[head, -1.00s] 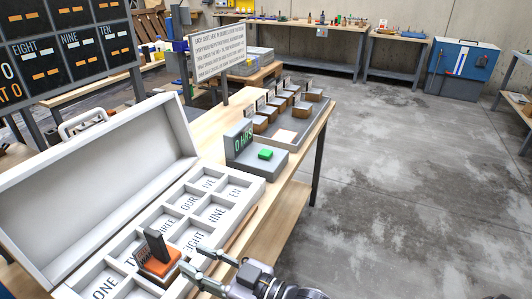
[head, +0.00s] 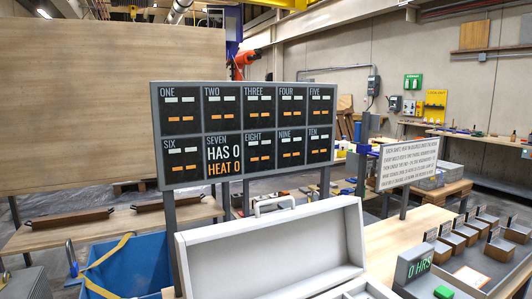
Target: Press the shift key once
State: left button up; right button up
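A green key (head: 443,291) sits on the low base of a grey box at the lower right of the head view. I take it for the shift key; no label on it is readable. The box's upright display (head: 418,264) reads "0 HRS" in green. The key is cut close by the bottom edge of the picture, and nothing is seen touching it. A dark board (head: 245,133) has cells ONE to TEN; the SEVEN cell reads "HAS 0, HEAT 0", and the others show small white and orange bars. Neither of my grippers is in view.
An open white case (head: 275,245) stands left of the box, its inside mostly cut off. A tray (head: 505,271) with several small brown blocks lies at right. A text sign (head: 408,163) stands behind. A blue bin (head: 135,265) is at lower left.

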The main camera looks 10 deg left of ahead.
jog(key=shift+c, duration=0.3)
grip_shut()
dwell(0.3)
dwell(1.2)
